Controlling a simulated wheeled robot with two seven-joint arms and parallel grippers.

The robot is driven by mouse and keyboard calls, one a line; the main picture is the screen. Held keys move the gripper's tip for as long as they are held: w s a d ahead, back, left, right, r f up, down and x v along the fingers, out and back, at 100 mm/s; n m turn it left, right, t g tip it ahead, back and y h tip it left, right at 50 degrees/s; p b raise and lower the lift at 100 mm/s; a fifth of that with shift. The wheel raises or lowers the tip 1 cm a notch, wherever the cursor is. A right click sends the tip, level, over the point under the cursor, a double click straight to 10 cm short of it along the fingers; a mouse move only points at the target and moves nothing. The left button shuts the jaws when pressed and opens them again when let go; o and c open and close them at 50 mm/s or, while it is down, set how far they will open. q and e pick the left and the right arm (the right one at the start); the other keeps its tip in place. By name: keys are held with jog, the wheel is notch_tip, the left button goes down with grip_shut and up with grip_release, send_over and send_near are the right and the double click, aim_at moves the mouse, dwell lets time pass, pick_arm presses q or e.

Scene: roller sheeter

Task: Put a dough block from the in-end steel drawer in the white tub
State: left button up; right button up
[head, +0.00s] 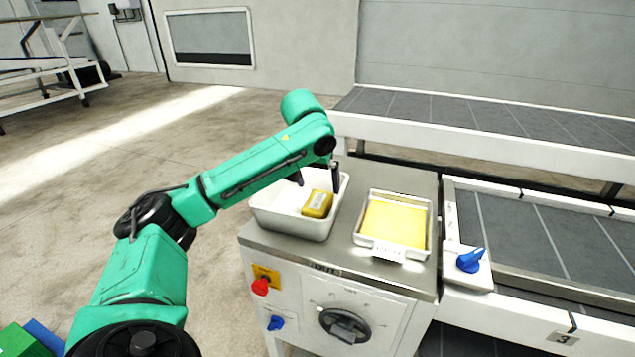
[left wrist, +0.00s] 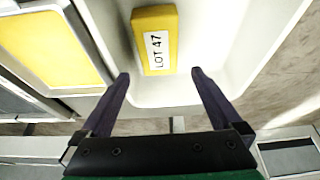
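The white tub (head: 290,226) stands on the steel top at the left end of the machine. A yellow dough block (head: 317,204) with a label lies inside it. In the left wrist view the block (left wrist: 154,22) reads "LOT 47", and the tub's wall (left wrist: 165,100) shows below it. My left gripper (head: 318,178) is over the tub, near the block. Its two fingers (left wrist: 160,73) are spread wide with nothing between them. The block appears free of the fingers. My right gripper is not in view. I cannot make out the in-end steel drawer.
A shallow white tray (head: 395,224) holding a flat yellow sheet stands right of the tub. A blue knob (head: 470,260) and the grey belt (head: 560,240) lie further right. A large dial (head: 344,325) is on the front panel. Open floor lies left.

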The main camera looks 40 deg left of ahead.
pick_arm(q)
jog(key=shift+s+d+r, duration=0.1)
jog(key=shift+r, duration=0.15)
jog(key=p+v, duration=0.2)
jog(key=v, duration=1.2)
jog(key=shift+p, duration=0.3)
